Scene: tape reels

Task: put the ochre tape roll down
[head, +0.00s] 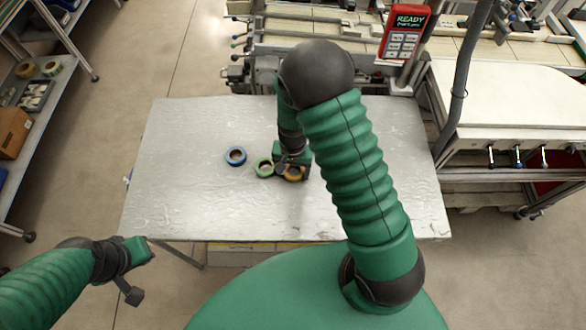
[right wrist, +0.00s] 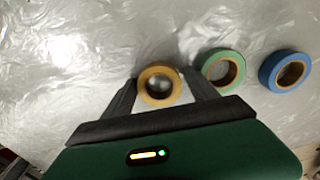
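The ochre tape roll (head: 294,176) is at the near right end of a row of rolls on the metal table. In the right wrist view, the ochre roll (right wrist: 146,92) sits between the two dark fingers of my right gripper (right wrist: 160,78), which close on its sides. It is at or very near the table surface; I cannot tell if there is a gap. In the head view, my right gripper (head: 290,166) partly covers it. My left gripper (head: 138,270) hangs left of the table, with its fingers unclear.
A green tape roll (head: 264,169) is close beside the ochre one, and a blue roll (head: 235,156) lies farther left. The table (head: 190,200) is bare on its left and right. A machine with a red pendant (head: 404,32) stands behind; shelves (head: 30,95) stand at left.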

